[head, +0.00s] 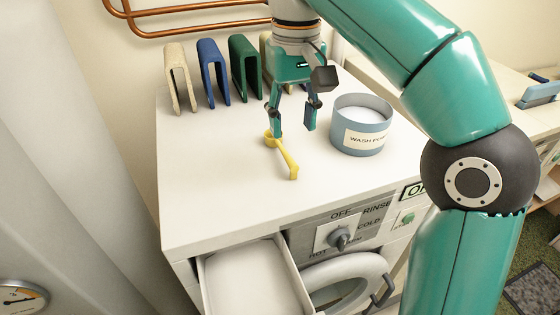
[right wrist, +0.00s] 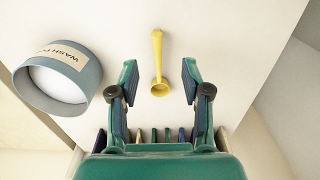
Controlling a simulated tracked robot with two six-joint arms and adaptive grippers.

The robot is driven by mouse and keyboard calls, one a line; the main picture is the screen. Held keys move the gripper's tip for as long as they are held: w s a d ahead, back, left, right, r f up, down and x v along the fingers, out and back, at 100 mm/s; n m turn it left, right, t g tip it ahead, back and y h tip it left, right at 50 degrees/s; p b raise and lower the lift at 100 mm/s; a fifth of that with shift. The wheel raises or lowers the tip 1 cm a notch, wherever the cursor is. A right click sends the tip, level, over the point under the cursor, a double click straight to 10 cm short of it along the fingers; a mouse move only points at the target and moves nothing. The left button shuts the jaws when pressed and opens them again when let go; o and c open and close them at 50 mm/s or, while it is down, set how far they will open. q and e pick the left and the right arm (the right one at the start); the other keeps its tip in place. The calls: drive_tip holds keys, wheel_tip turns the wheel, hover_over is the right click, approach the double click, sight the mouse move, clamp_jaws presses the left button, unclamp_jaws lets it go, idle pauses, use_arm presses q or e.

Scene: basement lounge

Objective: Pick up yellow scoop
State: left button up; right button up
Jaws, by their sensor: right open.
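The yellow scoop (head: 284,157) lies on the white top of the washing machine (head: 225,190), its handle pointing toward the front edge. My right gripper (head: 293,131) is open and empty above the scoop's bowl end. In the right wrist view the scoop (right wrist: 158,65) shows between and beyond the two fingers of the gripper (right wrist: 160,82), its bowl nearest to them. The fingers stand apart from it on both sides. My left gripper is in neither view.
A blue-grey wash powder tub (head: 361,125) stands right of the gripper. Folded cloth-like pieces, beige (head: 179,78), blue (head: 213,72) and green (head: 244,68), stand along the back. An open drawer (head: 254,278) juts from the front. The top's left front is clear.

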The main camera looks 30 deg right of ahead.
sight(293, 162)
wheel_tip(293, 162, down, 5)
drive_tip(key=shift+f+b, duration=0.2)
drive_tip(key=shift+b, duration=0.45)
drive_tip(key=shift+w+d+f+b, duration=0.1)
drive_tip(key=shift+f+b, duration=0.1)
drive_tip(key=shift+f, duration=0.7)
drive_tip(key=shift+s+d+f+b, duration=0.1)
drive_tip(key=shift+f+b, duration=0.05)
drive_tip(key=shift+f, duration=0.75)
drive_tip(key=shift+w+d+f+b, duration=0.1)
drive_tip(key=shift+f+b, duration=0.1)
drive_tip(key=shift+f, duration=0.7)
clamp_jaws()
